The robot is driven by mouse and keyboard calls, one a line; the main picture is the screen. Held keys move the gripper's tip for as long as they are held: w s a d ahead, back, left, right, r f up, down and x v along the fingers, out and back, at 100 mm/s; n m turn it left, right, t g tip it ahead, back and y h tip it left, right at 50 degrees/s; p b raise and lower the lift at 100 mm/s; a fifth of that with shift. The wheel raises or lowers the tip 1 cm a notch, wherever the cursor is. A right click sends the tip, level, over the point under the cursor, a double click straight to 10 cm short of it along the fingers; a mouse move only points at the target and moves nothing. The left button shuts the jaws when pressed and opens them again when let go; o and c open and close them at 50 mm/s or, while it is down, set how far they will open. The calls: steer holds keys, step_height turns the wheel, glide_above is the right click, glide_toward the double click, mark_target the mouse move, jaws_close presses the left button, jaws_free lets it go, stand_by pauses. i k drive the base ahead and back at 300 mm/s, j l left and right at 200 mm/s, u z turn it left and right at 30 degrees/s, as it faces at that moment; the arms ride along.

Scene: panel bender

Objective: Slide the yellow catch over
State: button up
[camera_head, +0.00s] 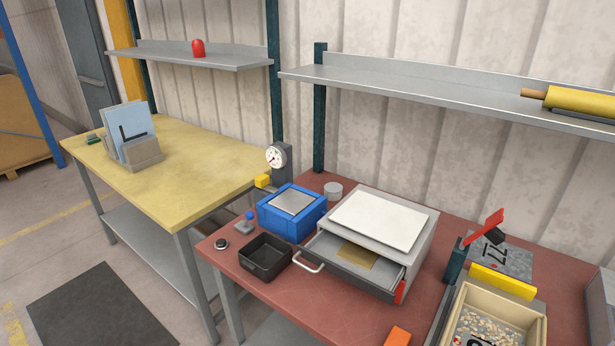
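Two yellow parts are in view, and I cannot tell for sure which is the catch. A small yellow block (262,181) sits below the round dial gauge (276,157) at the back left of the red-brown bench. A longer yellow bar (502,281) lies at the right, between the wooden tray (538,318) and a grey plate (497,259) with dark markings. A red lever (484,227) rises at an angle beside that plate. My gripper is not in view.
A grey drawer unit (427,243) stands mid-bench with its drawer (326,252) pulled out. A blue box (291,226), a black bin (266,266) and a blue-knobbed stick (249,217) stand left. An orange block (398,337) lies at the front edge. A shelf (400,92) overhangs behind.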

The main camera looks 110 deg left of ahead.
mark_target(263, 182)
steer(key=u, duration=3.85)
